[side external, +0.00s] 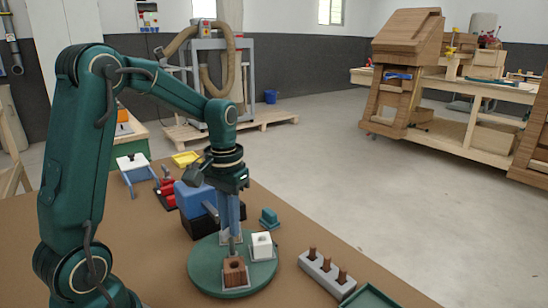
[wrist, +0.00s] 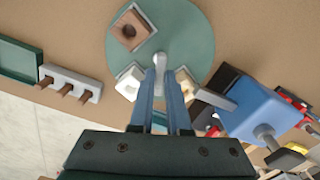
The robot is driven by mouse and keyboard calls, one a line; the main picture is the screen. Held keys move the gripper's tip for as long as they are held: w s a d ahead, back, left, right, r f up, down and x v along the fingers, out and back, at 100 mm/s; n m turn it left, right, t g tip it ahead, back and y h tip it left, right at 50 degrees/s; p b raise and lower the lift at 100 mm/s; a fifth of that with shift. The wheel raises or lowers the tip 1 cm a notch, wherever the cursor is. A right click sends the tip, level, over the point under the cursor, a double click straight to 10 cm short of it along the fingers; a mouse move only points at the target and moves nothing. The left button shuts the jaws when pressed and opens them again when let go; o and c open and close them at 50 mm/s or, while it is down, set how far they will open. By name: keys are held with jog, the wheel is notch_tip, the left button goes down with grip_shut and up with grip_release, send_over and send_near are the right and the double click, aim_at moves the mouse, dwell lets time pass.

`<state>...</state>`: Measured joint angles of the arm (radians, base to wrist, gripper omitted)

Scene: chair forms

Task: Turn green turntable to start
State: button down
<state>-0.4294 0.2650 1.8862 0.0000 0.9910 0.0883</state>
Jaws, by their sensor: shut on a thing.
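The green turntable (side external: 203,268) is a flat round disc on the brown table; it also shows in the wrist view (wrist: 190,40). It carries a brown block with a hole (side external: 235,271) at the front, a white block (side external: 262,246) at the right, and a third pale block (wrist: 187,116) partly hidden by my finger. In the wrist view the brown block (wrist: 131,31) is upper left and the white block (wrist: 130,82) is beside my left finger. My gripper (wrist: 164,82) points down over the disc, shut on a grey upright handle (wrist: 160,61) near its middle.
A blue and black machine (side external: 190,200) stands close behind the disc, its grey arm reaching toward it. A grey rack with brown pegs (side external: 322,270) and a green tray (side external: 369,298) lie to the right. A small teal block (side external: 269,218) stands behind the disc.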

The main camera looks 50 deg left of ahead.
jog(key=shift+r+m, duration=0.1)
jog(key=shift+m, duration=6.4)
jog(key=c, duration=0.9)
grip_release()
jog(key=shift+r, duration=2.55)
